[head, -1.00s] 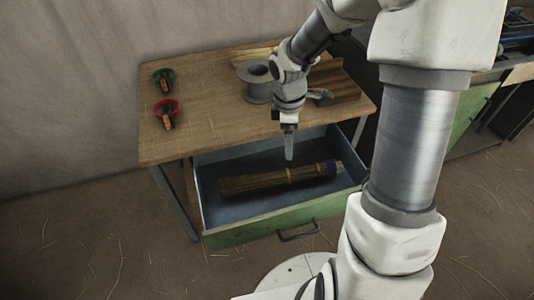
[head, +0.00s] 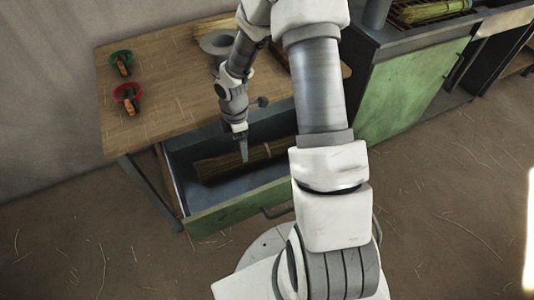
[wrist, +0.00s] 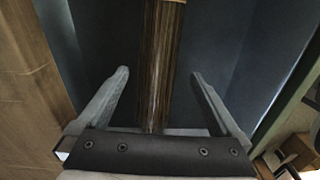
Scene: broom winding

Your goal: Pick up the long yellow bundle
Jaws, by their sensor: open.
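A long straw-coloured bundle (head: 222,163) lies in the open drawer (head: 232,204) under the wooden table. In the head view its right end is hidden behind my arm. My gripper (head: 244,157) is open and points down over the bundle. In the wrist view the bundle (wrist: 160,62) runs lengthwise between the two spread fingers of my gripper (wrist: 160,75), with a tan binding at the top edge. I cannot tell how far the fingertips are above it. A yellow-green bundle (head: 432,10) lies on a rack at the upper right.
The wooden table (head: 165,85) holds a green ring-shaped tool (head: 121,62), a red one (head: 128,97) and a grey spool (head: 216,42). The drawer walls surround the bundle. A green cabinet (head: 410,90) stands to the right. Open floor lies in front.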

